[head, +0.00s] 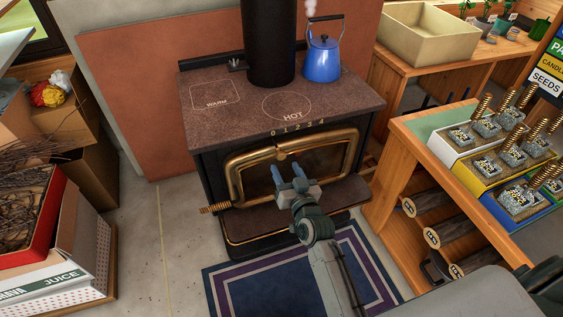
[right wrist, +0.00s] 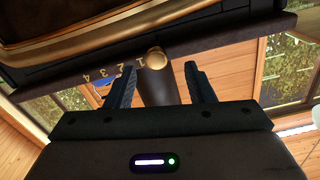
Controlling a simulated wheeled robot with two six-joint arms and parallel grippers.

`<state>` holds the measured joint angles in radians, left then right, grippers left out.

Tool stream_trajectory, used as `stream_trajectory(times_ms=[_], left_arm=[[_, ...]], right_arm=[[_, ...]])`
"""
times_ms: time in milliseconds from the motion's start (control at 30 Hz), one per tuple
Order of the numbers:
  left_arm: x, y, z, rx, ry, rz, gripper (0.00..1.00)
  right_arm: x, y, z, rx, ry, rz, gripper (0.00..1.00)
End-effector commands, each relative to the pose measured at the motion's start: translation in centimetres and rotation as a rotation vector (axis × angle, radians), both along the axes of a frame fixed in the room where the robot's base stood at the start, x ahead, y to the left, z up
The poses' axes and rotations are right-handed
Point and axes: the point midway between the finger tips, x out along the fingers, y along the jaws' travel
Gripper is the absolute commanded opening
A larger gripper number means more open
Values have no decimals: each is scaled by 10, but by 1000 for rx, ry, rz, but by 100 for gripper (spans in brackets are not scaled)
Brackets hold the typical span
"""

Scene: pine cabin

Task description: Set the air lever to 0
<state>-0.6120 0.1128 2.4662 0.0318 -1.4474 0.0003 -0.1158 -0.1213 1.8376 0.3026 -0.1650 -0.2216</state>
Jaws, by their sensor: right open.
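The air lever shows as a small brass knob (head: 281,155) at the top of the stove's front, below the number scale (head: 297,127) that runs 0 to 4 from left to right. The knob stands below the 0 and 1 end; its exact mark is hard to tell. My right gripper (head: 288,170) is open and empty in front of the stove door, just below the knob. In the right wrist view the knob (right wrist: 155,58) appears between the open fingertips (right wrist: 160,70), beyond them and apparently untouched. My left gripper is not in view.
The black stove (head: 220,100) has a brass-framed door (head: 235,180) and a coiled handle (head: 215,208) at left. A blue kettle (head: 322,62) steams on top. A wooden bench (head: 400,150) with spring-topped blocks stands right. Boxes (head: 90,245) stand left. A striped rug (head: 225,285) covers the floor in front.

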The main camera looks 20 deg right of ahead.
Motion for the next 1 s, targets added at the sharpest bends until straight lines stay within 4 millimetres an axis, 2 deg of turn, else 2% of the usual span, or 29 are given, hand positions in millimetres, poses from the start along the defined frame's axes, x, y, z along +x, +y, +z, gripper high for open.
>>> stream_trajectory(times_ms=[100,300,900,1000], left_arm=[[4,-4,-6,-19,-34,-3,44],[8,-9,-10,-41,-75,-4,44],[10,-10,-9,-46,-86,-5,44],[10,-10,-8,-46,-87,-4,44]], right_arm=[[-23,0,-2,1,1,0,49],[-43,0,-1,1,0,0,49],[-47,-1,0,-1,2,1,49],[-54,-1,-4,-11,32,17,49]])
